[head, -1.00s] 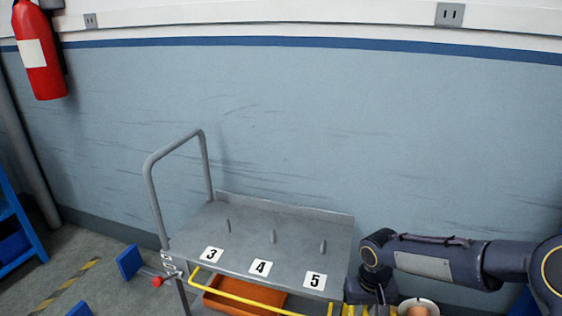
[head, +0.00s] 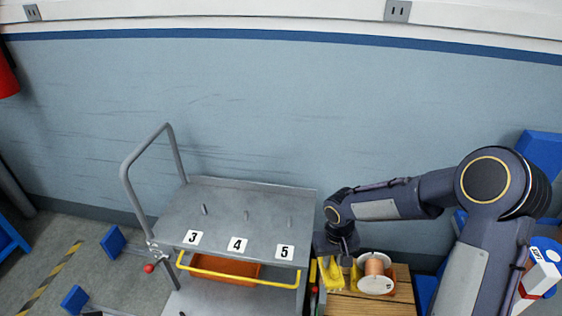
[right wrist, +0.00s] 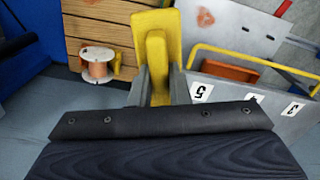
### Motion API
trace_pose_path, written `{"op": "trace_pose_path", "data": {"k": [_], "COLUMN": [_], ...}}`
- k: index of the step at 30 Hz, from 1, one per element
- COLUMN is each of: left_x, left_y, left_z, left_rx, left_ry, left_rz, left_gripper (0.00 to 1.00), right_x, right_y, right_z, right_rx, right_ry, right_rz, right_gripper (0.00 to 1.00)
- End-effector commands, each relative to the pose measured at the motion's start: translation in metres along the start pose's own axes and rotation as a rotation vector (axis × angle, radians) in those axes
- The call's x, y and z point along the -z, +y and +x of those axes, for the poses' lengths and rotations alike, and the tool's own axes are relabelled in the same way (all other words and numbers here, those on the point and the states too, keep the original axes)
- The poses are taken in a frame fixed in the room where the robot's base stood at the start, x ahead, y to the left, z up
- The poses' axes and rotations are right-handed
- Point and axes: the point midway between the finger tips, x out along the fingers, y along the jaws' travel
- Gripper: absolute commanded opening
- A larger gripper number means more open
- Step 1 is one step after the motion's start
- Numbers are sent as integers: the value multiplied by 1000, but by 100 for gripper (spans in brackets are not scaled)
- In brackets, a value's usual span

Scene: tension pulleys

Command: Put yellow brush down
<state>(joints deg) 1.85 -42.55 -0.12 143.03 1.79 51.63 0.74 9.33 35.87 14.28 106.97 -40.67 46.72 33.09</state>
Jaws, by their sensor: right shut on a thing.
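The yellow brush (right wrist: 157,58) is between the grey fingers of my right gripper (right wrist: 158,88) in the right wrist view, and the gripper is shut on it. In the head view my right gripper (head: 346,262) points down at the left edge of a wooden-planked surface (head: 372,305). Yellow parts show on both sides of its fingers there. I cannot tell whether the brush touches the planks. My left gripper is in neither current view.
A spool of copper wire (head: 377,273) stands on the planks just right of the gripper. A grey cart (head: 225,208) with pegs and labels 3, 4, 5 is to the left, with a yellow rail (head: 240,277) and orange bin (head: 225,270) below. The wall is behind.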

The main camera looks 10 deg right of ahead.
Motion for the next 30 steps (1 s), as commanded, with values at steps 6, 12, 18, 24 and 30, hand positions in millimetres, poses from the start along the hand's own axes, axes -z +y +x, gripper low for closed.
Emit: {"op": "trace_pose_path", "data": {"k": [6,12,18,24,30], "left_x": [-1,-12,-32,-52,-72], "left_y": [-1,-11,-29,-47,-65], "left_z": [1,23,63,102,142], "left_rx": [0,0,0,0,0], "left_ry": [0,0,-1,0,0], "left_rz": [0,0,0,0,0], "left_gripper": [38,38,38,38,38], "right_x": [0,-8,-25,-46,-68], "right_y": [0,4,13,22,30], "right_z": [2,37,102,165,226], "right_rx": [0,-1,-2,-2,-2], "right_ry": [0,-2,-3,-3,-3], "right_rz": [0,16,51,91,132], "right_gripper": [0,0,0,0,0]}}
